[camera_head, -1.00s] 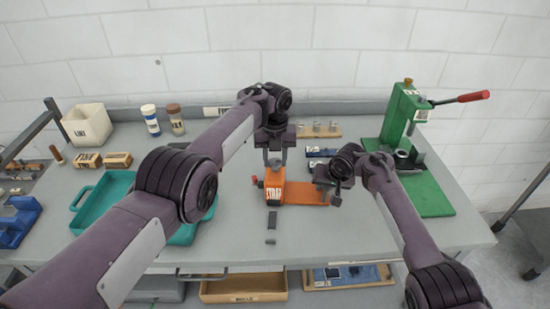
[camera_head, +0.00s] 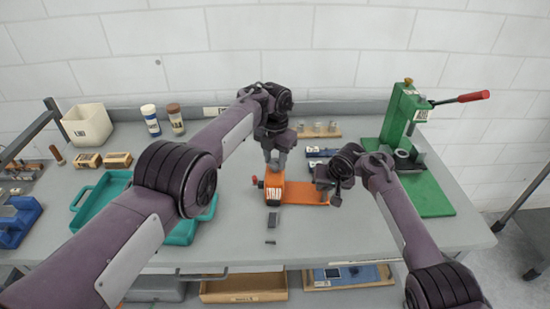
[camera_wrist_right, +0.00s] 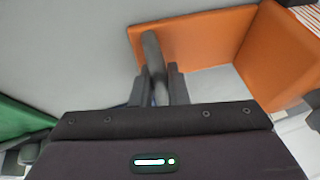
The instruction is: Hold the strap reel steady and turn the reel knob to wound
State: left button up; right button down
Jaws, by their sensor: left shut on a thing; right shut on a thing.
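The strap reel (camera_head: 274,190) is an orange block with a white label, on an orange base plate (camera_head: 312,194) lying on the grey bench. A red-tipped part (camera_head: 255,180) sticks out of the block's left side.
Dark grey pieces (camera_head: 274,217) lie in front of the reel. A teal tray (camera_head: 88,208) is left, partly behind my left arm. A green press (camera_head: 405,115) with a red handle stands right. Small blue items (camera_head: 320,152) lie behind. The front middle bench is mostly clear.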

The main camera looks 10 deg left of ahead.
aim_at(275, 161)
dwell(0.4)
pick_arm(q)
jog(key=o, duration=1)
jog(key=shift+r, duration=0.1)
notch_tip(275, 161, up, 12)
pick_arm(e)
jog(key=c, duration=1.3)
grip_release()
jog(key=shift+r, duration=0.1)
